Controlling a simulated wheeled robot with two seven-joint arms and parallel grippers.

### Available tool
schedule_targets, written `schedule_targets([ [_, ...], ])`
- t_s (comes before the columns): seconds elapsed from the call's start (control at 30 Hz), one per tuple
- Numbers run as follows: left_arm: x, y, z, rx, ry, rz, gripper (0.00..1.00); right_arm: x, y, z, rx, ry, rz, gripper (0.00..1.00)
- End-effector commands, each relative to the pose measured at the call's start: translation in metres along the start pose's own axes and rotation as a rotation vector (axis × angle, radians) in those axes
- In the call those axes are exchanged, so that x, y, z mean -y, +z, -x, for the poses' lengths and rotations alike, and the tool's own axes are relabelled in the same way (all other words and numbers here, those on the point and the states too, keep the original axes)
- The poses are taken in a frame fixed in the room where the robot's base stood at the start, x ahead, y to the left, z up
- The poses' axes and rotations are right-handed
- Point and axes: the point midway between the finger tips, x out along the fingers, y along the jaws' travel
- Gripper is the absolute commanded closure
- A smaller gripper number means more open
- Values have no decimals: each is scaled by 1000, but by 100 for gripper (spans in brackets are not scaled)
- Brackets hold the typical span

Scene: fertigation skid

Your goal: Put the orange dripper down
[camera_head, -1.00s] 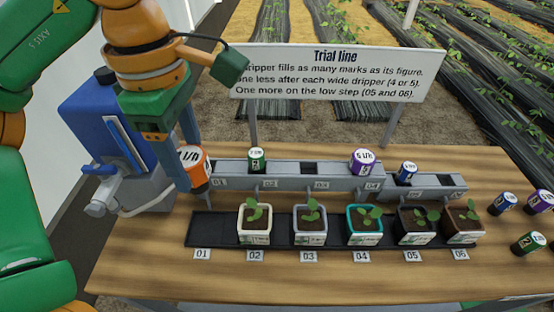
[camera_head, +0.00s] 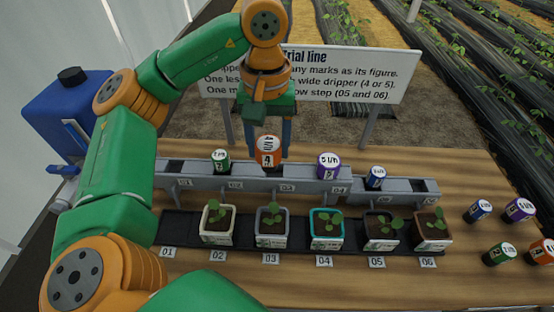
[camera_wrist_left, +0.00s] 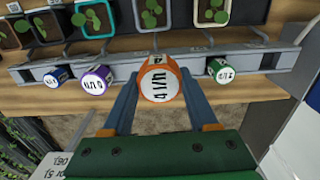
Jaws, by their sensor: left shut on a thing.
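The orange dripper (camera_head: 268,152), marked 4 l/h, is held upright between the fingers of my left gripper (camera_head: 271,147). It is at position 03 of the grey rail (camera_head: 255,184), between the green dripper (camera_head: 221,161) at 02 and the purple dripper (camera_head: 327,166) at 04. It looks a little higher than these two; its lower end and the slot under it are hidden. In the left wrist view the orange dripper (camera_wrist_left: 158,84) shows its top between both fingers, with the rail (camera_wrist_left: 125,72) beyond. My right gripper is not in view.
A blue dripper (camera_head: 375,178) sits at 05; slots 01 and 06 look empty. Potted seedlings stand in a black tray (camera_head: 183,228) in front. Several loose drippers, one of them orange (camera_head: 542,250), are at the right. A sign (camera_head: 390,75) stands behind; a blue tank (camera_head: 60,110) is at left.

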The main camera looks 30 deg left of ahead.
Motion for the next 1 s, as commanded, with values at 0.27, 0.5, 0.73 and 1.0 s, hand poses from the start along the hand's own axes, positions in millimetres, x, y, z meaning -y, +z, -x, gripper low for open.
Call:
schedule_targets([
  [0.27,-5,-33,-44,2,-3,2,95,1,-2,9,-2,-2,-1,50],
  [0.5,-5,-32,-71,-2,1,0,95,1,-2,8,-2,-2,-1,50],
  [0.73,-5,-32,-74,-2,1,0,95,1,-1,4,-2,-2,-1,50],
  [1.0,-5,-32,-73,-2,2,0,11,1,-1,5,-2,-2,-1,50],
])
